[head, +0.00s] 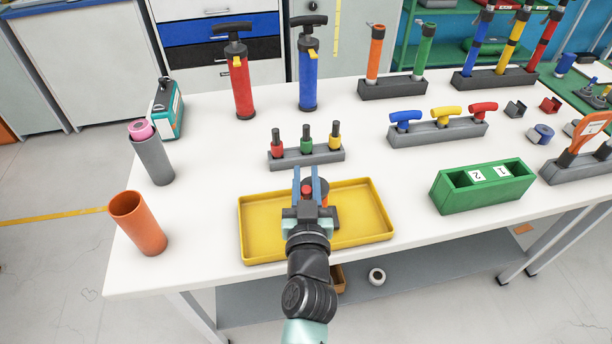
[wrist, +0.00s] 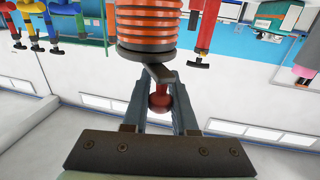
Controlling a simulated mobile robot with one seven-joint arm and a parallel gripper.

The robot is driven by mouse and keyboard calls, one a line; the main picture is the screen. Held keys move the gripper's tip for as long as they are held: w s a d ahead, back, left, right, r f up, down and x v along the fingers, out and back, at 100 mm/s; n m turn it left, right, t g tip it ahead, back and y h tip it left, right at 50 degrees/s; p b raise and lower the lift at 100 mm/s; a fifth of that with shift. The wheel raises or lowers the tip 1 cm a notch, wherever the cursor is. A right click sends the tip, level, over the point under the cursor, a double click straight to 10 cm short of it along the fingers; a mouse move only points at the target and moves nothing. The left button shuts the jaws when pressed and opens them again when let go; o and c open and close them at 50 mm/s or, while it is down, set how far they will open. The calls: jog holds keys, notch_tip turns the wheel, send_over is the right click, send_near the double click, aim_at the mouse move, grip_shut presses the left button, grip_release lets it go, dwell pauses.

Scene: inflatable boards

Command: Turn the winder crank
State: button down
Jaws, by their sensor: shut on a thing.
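The winder (wrist: 160,30) shows in the wrist view as a dark drum wound with orange coils. Its dark crank arm (wrist: 157,72) ends in a red knob (wrist: 159,97). My gripper (wrist: 161,90) is shut on that red knob, one finger on each side. In the head view my gripper (head: 306,174) is over the yellow tray (head: 262,246), with the red knob (head: 307,188) between its fingers.
Behind the tray stands a grey rack (head: 312,158) with red, green and yellow-ringed plugs. An orange tube (head: 140,225) stands at the left. A green box (head: 455,198) is at the right. Red and blue pumps (head: 308,80) stand farther back.

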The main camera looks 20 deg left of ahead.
jog(key=shift+r+m+t+h+p, duration=0.35)
jog(key=shift+h+p, duration=0.25)
jog(key=shift+p, duration=1.5)
